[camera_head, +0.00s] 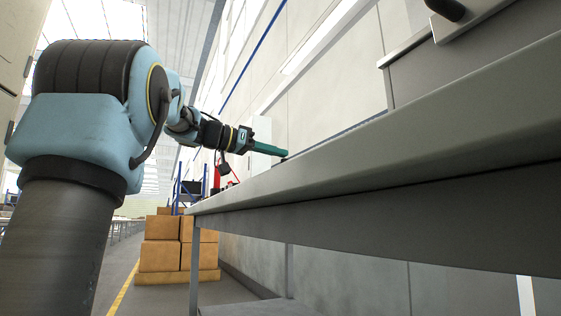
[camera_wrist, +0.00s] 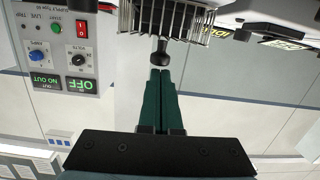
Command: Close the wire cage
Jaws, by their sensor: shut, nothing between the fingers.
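In the wrist view, the wire cage (camera_wrist: 172,18) shows at the top centre as a row of pale metal bars, cut off by the frame edge. A dark round knob (camera_wrist: 159,55) shows just below the bars. My gripper (camera_wrist: 160,76) has long teal fingers, pressed together and empty. The fingertips are right at the knob; I cannot tell whether they touch it. In the head view my gripper (camera_head: 284,153) reaches over the bench edge, and the cage is not clearly visible. I cannot tell how far open the cage is.
A power supply box (camera_wrist: 62,45) with switches, knobs and "OFF" labels is left of the cage in the wrist view. In the head view the grey workbench (camera_head: 400,120) fills the right side. Cardboard boxes (camera_head: 160,256) stand on the floor beyond it.

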